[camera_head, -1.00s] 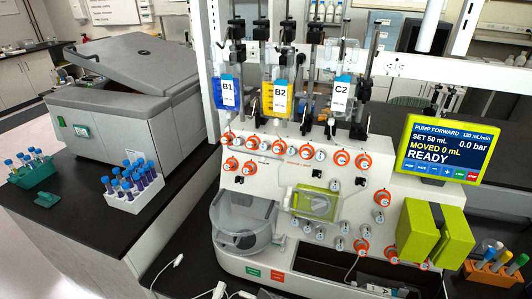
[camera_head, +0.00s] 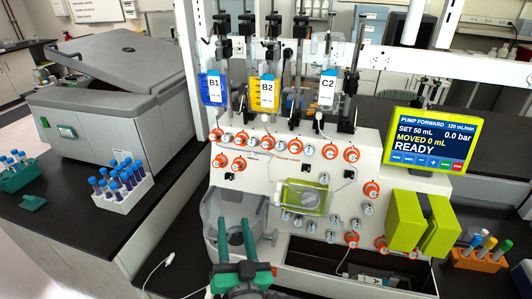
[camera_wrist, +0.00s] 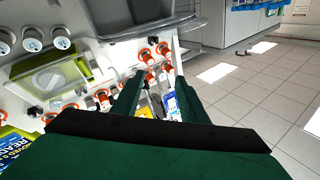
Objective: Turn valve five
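The white cell processor (camera_head: 265,205) carries a row of orange-ringed valves across its upper front, such as one at the left end (camera_head: 216,134), one mid-row (camera_head: 294,146) and one at the right (camera_head: 351,155). More sit lower, including one at the right side (camera_head: 371,188). Their numbers are too small to read, so I cannot tell which is valve five. My gripper (camera_head: 234,222) has two dark green fingers, apart and empty, in front of the panel's lower left, below the valves. In the wrist view my gripper (camera_wrist: 160,76) is also open, with orange valves (camera_wrist: 163,48) beyond its fingertips.
Bags B1 (camera_head: 213,90), B2 (camera_head: 263,93) and C2 (camera_head: 326,93) hang above the panel. A green-framed screen (camera_head: 427,140) reads READY. Green blocks (camera_head: 405,220) and an orange tube rack (camera_head: 480,261) are at right.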

